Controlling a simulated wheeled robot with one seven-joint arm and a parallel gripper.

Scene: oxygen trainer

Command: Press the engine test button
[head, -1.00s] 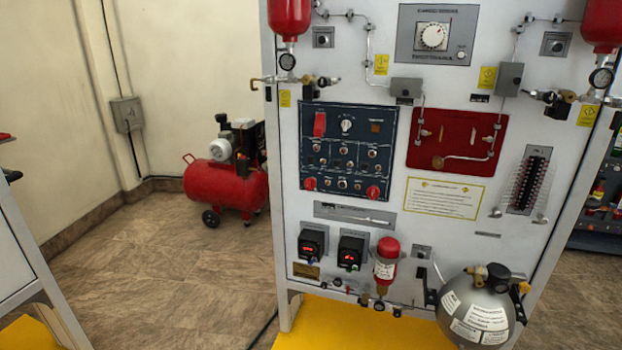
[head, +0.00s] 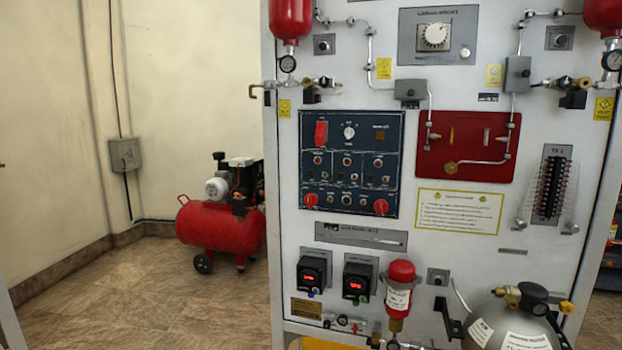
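The grey trainer board stands ahead, and a dark blue control panel (head: 351,164) is fixed on its left half. My gripper is not in view.
Below the panel are two black units with red displays (head: 312,273), a red cylinder (head: 400,286) and a grey tank (head: 509,327). A terminal strip (head: 552,186) is at right. A red compressor (head: 222,223) stands on the floor at left, with open floor before it.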

